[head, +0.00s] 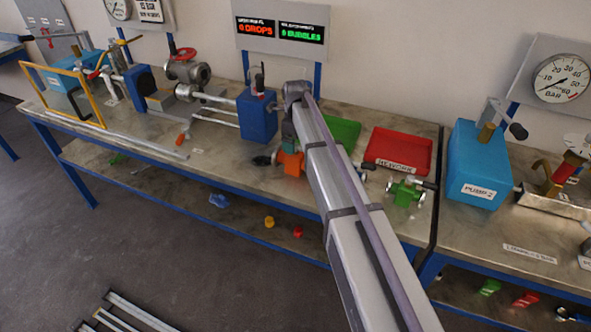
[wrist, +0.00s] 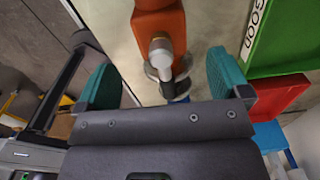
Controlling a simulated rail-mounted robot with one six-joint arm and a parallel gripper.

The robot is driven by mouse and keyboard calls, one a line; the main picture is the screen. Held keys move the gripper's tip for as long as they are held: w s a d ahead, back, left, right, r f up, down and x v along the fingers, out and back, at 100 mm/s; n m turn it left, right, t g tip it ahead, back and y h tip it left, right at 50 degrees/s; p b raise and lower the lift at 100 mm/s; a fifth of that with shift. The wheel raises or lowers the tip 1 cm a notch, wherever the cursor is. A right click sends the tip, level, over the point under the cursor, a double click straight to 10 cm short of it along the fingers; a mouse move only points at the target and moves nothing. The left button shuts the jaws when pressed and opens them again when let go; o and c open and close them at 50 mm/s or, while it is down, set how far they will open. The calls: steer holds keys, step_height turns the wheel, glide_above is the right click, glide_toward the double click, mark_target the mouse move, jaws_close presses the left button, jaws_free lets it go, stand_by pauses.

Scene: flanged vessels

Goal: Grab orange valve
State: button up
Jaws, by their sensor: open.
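No contact between fingers and valve is visible. My gripper is mostly hidden behind the arm in the head view.
A green tray (head: 346,133) and a red REWORK tray (head: 398,152) are right of the orange valve. A green valve (head: 405,191) is near the front edge. A blue block (head: 257,118) stands to the left. In the wrist view the green GOOD tray (wrist: 287,45) is close to the right finger.

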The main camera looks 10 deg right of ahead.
mark_target(296, 149)
step_height(296, 149, down, 7)
steer(key=b, duration=0.5)
steer(key=shift+w+r, duration=0.1)
steer(key=shift+r, duration=0.25)
jaws_close()
stand_by(0.3)
